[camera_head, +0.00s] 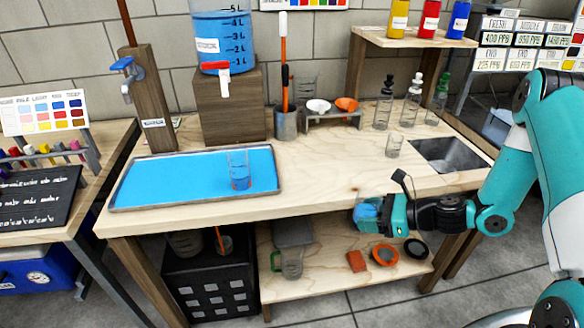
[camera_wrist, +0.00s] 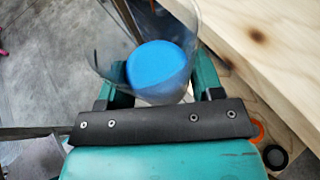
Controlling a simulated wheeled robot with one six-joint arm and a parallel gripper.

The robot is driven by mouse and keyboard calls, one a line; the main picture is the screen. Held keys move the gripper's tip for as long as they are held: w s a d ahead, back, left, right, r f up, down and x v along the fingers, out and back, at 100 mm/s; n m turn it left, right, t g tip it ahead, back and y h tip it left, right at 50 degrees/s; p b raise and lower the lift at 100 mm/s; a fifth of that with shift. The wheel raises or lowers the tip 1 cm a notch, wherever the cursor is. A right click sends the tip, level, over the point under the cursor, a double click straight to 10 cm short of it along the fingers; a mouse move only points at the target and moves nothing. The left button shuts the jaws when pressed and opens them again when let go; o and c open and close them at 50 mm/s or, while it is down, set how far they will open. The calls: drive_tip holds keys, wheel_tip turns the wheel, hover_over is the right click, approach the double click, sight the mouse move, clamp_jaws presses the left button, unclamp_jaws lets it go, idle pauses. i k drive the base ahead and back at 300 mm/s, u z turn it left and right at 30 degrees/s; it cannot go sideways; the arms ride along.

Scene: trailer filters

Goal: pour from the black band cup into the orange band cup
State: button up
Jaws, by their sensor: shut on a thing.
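My gripper (camera_head: 384,213) is shut on a clear cup (camera_head: 366,213) in front of the table's front edge, low beside the tabletop. The wrist view shows this cup (camera_wrist: 152,72) between the fingers, with blue contents inside; no black band can be made out on it. Another clear cup (camera_head: 239,170) stands upright on the blue tray, with a faint orange mark near its base. It is left of my gripper and well apart from it. The band colour of the held cup is hidden or too small to tell.
The blue tray (camera_head: 150,178) lies on the left of the wooden table. Behind it a water tank (camera_head: 222,38) stands on a wooden block. A small glass (camera_head: 394,144) and several bottles stand near the sink (camera_head: 452,154). The front middle of the tabletop is clear.

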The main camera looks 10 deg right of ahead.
sight(237, 156)
drive_tip(key=z, duration=2.1)
drive_tip(key=k, duration=1.2)
drive_tip(key=u, duration=1.45)
drive_tip(key=i, duration=1)
drive_tip(key=u, duration=0.05)
